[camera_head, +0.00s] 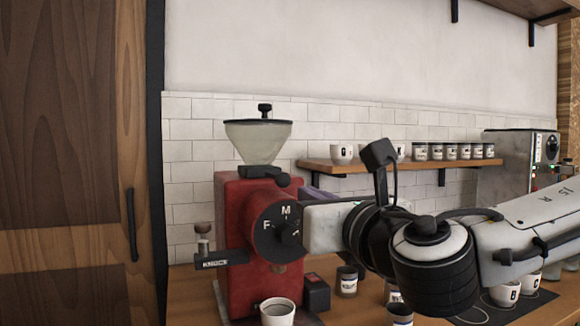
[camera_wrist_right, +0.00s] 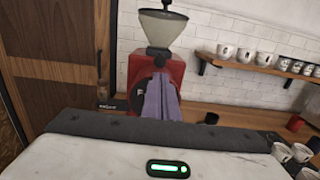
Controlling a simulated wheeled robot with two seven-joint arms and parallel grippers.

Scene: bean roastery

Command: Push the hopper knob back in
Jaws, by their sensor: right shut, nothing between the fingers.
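The red grinder (camera_head: 240,200) stands on the counter with a clear, dark-lidded hopper (camera_head: 258,140) on top. A round black hopper knob (camera_head: 283,180) sticks out to the right of the dark collar under the hopper. My right gripper (camera_head: 316,193) is just right of the grinder, close to the knob and slightly lower. Its purple fingers (camera_wrist_right: 161,98) are shut and empty in the wrist view, in front of the red body and below the hopper (camera_wrist_right: 162,28). I cannot tell whether they touch anything. My left gripper is not in view.
A white cup (camera_head: 277,311) stands below. A wall shelf (camera_head: 380,166) holds cups and jars. More cups stand on the counter at right.

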